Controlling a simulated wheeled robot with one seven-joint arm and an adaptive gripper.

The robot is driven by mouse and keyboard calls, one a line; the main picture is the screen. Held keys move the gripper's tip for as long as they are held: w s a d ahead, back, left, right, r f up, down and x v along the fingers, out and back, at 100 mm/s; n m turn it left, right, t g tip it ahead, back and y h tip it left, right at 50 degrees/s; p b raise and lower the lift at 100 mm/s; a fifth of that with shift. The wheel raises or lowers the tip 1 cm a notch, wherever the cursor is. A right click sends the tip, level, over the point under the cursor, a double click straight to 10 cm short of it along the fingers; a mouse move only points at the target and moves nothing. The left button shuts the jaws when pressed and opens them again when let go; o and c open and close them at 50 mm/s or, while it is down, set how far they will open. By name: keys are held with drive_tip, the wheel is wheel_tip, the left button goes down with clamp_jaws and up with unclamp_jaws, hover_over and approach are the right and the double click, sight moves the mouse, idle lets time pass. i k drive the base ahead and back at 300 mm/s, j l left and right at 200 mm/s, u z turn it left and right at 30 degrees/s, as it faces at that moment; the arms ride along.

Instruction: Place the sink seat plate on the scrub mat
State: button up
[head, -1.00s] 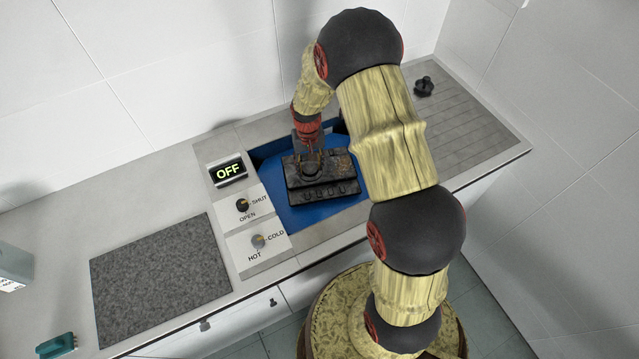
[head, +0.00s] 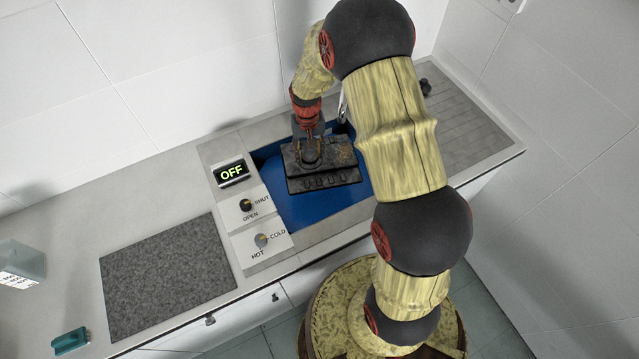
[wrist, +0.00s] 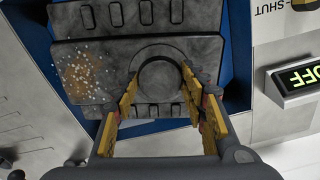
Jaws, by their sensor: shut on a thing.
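The sink seat plate (head: 322,178) is a dark grey slab with a row of slots and a brownish, speckled patch. It is over the blue sink basin (head: 330,208). My gripper (head: 309,150) is shut on it. In the wrist view the yellow fingers of my gripper (wrist: 165,85) are on either side of the round raised part of the plate (wrist: 110,70). The scrub mat (head: 168,275) is a flat, speckled grey rectangle on the counter, left of the sink, with nothing on it.
A display reading OFF (head: 231,173) and two knobs, SHUT/OPEN (head: 246,205) and HOT/COLD (head: 262,240), lie between sink and mat. A teal item (head: 70,341) and a pale container (head: 20,265) are at the left. A ribbed drainboard (head: 455,125) lies right.

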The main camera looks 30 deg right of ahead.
sight(164, 273)
drive_tip(key=k, duration=1.5)
